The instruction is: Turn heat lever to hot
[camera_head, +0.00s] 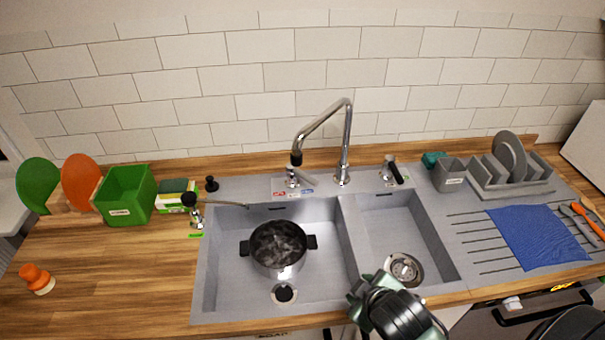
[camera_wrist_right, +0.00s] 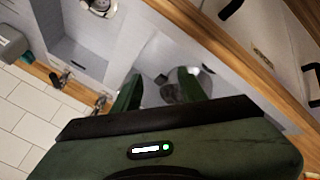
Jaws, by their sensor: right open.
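The heat lever (camera_head: 292,179) is a small metal tap control behind the sink. Red and blue labels sit beside it, and the black tip of the faucet spout (camera_head: 296,158) overlaps its top, so its exact angle is unclear. The tall chrome faucet (camera_head: 346,140) stands just right of it. My right gripper (camera_head: 364,287) is low over the sink's front edge, well in front of the lever and apart from it. In the wrist view, its two fingers (camera_wrist_right: 158,92) are spread with nothing held, and the pot shows beyond them. My left gripper is out of view.
A steel pot (camera_head: 279,266) stands in the left basin. The right basin (camera_head: 388,232) holds only its drain. A black-handled control (camera_head: 392,170) stands right of the faucet. A green box (camera_head: 126,196) is at left; a dish rack (camera_head: 508,187) and blue cloth (camera_head: 540,238) are at right.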

